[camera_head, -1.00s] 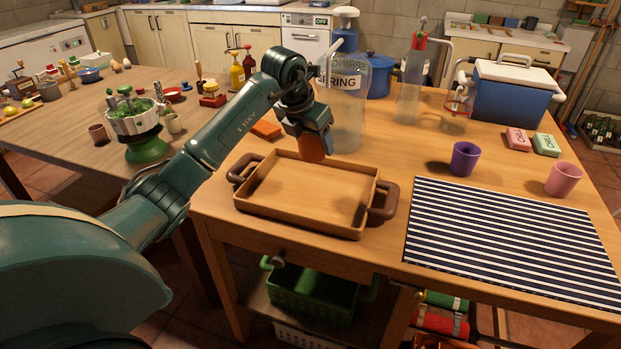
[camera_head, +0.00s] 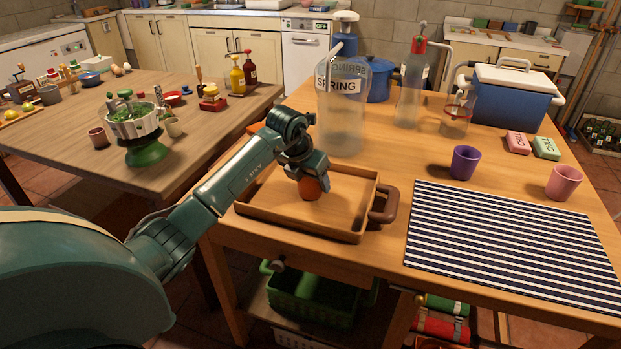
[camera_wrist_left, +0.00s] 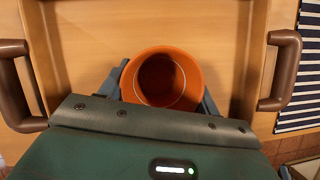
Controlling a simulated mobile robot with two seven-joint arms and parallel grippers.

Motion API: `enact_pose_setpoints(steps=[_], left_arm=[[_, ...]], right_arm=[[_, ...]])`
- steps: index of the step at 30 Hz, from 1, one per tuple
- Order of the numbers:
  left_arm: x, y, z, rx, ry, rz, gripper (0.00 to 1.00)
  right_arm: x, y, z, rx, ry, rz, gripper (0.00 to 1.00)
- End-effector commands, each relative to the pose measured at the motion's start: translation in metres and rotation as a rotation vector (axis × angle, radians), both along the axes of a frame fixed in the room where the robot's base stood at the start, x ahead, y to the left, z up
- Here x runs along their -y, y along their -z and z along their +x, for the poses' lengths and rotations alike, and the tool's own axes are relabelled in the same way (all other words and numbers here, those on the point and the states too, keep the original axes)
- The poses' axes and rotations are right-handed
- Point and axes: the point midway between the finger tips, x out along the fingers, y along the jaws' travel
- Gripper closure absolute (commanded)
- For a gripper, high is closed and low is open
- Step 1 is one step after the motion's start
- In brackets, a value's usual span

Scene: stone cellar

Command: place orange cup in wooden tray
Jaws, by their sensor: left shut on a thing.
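The orange cup (camera_head: 310,188) is in my left gripper (camera_head: 309,177), inside the outline of the wooden tray (camera_head: 352,236). In the left wrist view the cup (camera_wrist_left: 187,62) shows its open rim, with a finger of my left gripper (camera_wrist_left: 163,88) on either side of it. The gripper is shut on the cup. The cup is low over the tray floor; I cannot tell whether its base touches. The tray (camera_wrist_left: 75,30) has two brown handles. My arm hides part of the tray's left side. My right gripper is not in view.
A purple cup (camera_head: 464,162) and a pink cup (camera_head: 563,182) stand right of the tray, by a striped mat (camera_head: 510,245). A large clear SPRING bottle (camera_head: 342,120) stands just behind the tray. A blue cooler (camera_head: 505,100) is at the back right.

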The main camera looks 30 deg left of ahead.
Motion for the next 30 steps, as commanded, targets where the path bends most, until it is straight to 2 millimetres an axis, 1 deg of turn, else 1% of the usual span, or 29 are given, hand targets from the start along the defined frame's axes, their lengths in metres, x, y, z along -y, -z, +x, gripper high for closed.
enact_pose_setpoints(steps=[4, 5, 12, 13, 19, 23, 26, 30], left_arm=[[0.0, 0.003, 0.0, 0.0, 0.0, 0.0, 0.59], [0.0, 0.003, 0.0, 0.0, 0.0, 0.0, 0.37], [0.0, 0.002, 0.0, 0.0, 0.0, -0.001, 0.17], [0.0, 0.002, 0.0, -0.001, 0.0, -0.001, 0.16], [0.0, 0.002, 0.0, -0.001, 0.0, -0.001, 0.16], [0.0, -0.005, -0.002, 0.0, 0.0, 0.0, 0.16], [-0.001, -0.019, -0.007, 0.003, -0.001, 0.002, 0.16], [-0.002, -0.046, -0.019, 0.004, 0.001, 0.003, 0.16]], right_arm=[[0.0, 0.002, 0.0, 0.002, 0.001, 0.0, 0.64], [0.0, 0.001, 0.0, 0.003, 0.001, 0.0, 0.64], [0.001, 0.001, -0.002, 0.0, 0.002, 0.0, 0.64], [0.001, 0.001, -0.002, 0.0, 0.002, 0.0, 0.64], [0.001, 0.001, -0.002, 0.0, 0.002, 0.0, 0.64], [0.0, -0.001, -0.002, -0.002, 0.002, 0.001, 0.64], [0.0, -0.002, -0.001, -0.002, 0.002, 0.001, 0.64], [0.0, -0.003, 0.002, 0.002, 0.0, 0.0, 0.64]])
